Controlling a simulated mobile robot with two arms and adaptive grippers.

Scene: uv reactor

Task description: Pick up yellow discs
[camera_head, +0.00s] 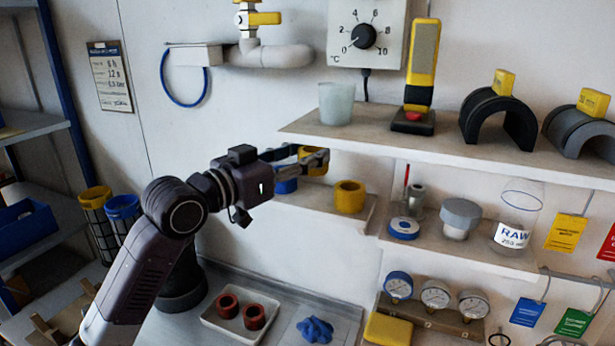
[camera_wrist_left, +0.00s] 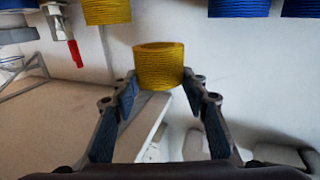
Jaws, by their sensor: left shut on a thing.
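My left gripper (camera_head: 312,163) is shut on a yellow disc (camera_wrist_left: 158,66), a thick ring held between the fingertips. In the head view the held disc (camera_head: 310,150) is partly covered by the fingers, in front of the wall at the left end of the shelves. Another yellow disc (camera_head: 350,197) stands on the small lower shelf (camera_head: 325,204), to the right of and below the gripper. It also shows at the top of the left wrist view (camera_wrist_left: 106,11). My right gripper is not in view.
A blue disc (camera_head: 286,186) sits on the small shelf below the gripper, partly hidden. The upper shelf (camera_head: 400,146) juts out just right of the gripper, with a cup (camera_head: 336,103) on it. Below, a white tray (camera_head: 236,329) holds two red discs (camera_head: 254,317).

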